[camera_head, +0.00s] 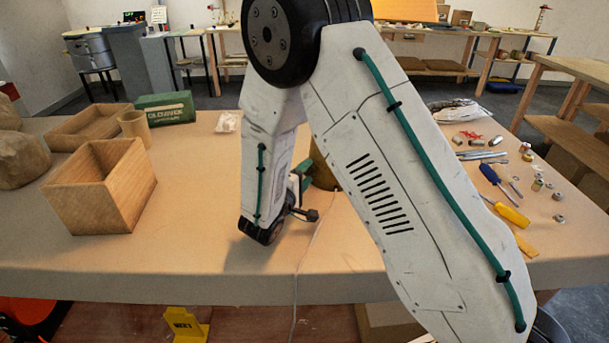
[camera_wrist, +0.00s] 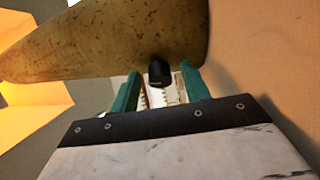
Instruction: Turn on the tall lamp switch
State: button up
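A worn brass-coloured lamp body (camera_wrist: 110,45) fills the upper part of the wrist view. A small black switch knob (camera_wrist: 159,73) sticks out from its lower edge. My gripper (camera_wrist: 160,88) is open, with one green finger on each side of the knob and gaps showing between. I cannot tell whether a finger touches the lamp. In the head view my arm hides most of the lamp; only a brass part (camera_head: 324,176) shows beside my gripper (camera_head: 301,180). The lamp's top is hidden there.
A thin white cord (camera_head: 297,275) runs over the table's front edge. An open wooden box (camera_head: 95,205) and a green carton (camera_head: 165,108) stand at left. A screwdriver (camera_head: 511,213) and several small parts lie at right. The table (camera_head: 190,230) is bare at front centre-left.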

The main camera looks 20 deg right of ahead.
jog(key=v, duration=0.8)
jog(key=shift+d, duration=0.1)
